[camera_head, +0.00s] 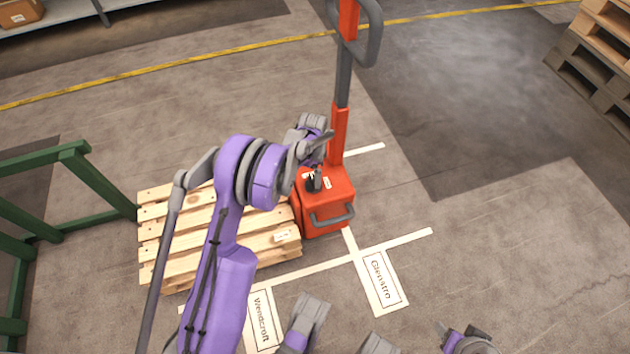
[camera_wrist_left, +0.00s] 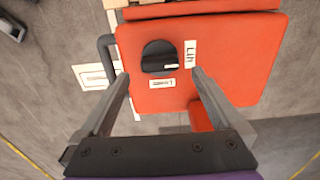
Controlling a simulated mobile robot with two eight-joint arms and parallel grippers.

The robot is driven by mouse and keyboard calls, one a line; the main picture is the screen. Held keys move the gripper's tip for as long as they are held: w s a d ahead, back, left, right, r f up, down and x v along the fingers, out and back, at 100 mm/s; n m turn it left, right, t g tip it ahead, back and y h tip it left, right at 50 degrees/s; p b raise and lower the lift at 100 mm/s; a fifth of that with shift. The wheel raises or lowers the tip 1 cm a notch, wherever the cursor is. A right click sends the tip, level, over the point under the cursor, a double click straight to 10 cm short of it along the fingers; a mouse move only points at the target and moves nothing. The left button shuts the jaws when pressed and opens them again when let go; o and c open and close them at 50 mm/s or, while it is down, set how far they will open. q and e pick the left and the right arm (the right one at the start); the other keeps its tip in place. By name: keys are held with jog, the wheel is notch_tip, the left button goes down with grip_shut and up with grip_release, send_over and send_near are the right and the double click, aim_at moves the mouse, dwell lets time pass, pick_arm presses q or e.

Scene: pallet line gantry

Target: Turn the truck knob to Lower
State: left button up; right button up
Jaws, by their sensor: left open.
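The orange pallet truck (camera_head: 325,213) stands at the right end of a wooden pallet, its mast upright. Its black knob (camera_head: 313,184) sits on top of the body; in the left wrist view the knob (camera_wrist_left: 158,55) has a white mark near its lower right, toward the label that seems to read Lift (camera_wrist_left: 190,53). A second, small label (camera_wrist_left: 162,83) lies below the knob, too blurred to read surely. My left gripper (camera_head: 321,152) is open above the knob, its fingers apart on either side of it in the wrist view (camera_wrist_left: 160,76). My right gripper (camera_head: 446,334) shows partly at the bottom.
The wooden pallet (camera_head: 180,228) lies left of the truck, beside a green rail (camera_head: 95,178). Floor labels Wendcroft (camera_head: 262,320) and Glenistro (camera_head: 381,281) lie in front. Stacked pallets (camera_head: 595,55) stand at the far right. The floor right of the truck is clear.

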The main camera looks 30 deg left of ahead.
aim_at(313, 180)
pick_arm(q)
notch_tip(313, 180, down, 5)
jog(key=shift+b, duration=0.5)
jog(key=c, duration=1.3)
